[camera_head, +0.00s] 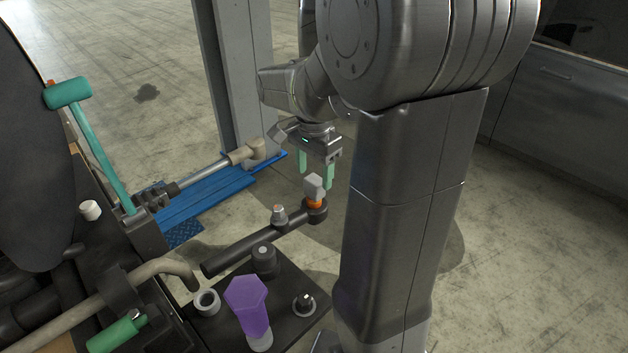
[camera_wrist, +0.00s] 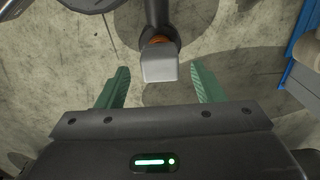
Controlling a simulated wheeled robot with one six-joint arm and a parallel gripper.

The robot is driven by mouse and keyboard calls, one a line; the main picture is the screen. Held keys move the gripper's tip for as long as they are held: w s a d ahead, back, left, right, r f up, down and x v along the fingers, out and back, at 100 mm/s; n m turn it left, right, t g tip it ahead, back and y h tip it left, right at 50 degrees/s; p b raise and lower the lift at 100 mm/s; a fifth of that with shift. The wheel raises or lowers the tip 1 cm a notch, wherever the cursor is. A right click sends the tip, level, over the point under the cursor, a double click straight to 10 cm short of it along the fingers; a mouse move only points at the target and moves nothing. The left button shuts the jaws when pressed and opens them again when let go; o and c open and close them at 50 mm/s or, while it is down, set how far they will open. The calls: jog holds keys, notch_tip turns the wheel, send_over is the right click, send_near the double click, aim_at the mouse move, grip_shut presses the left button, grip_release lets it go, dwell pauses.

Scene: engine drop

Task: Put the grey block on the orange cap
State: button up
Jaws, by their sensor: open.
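The grey block (camera_head: 314,187) sits on the orange cap (camera_head: 315,203) at the far end of a black tube, a little tilted in the head view. In the wrist view the grey block (camera_wrist: 159,65) covers most of the orange cap (camera_wrist: 159,41), whose rim shows behind it. My gripper (camera_head: 316,178) is open, fingers pointing down, just above and around the block's height. In the wrist view the green fingertips of my gripper (camera_wrist: 161,80) stand apart on either side of the block, with a gap to each. Nothing is held.
The black tube (camera_head: 240,251) runs left from the cap and carries a grey fitting (camera_head: 279,215). A blue lift arm (camera_head: 205,196) lies behind. Open floor surrounds the cap.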

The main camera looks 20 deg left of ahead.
aim_at(314, 180)
notch_tip(314, 180, up, 8)
jog(key=shift+r, duration=0.15)
dwell(0.3)
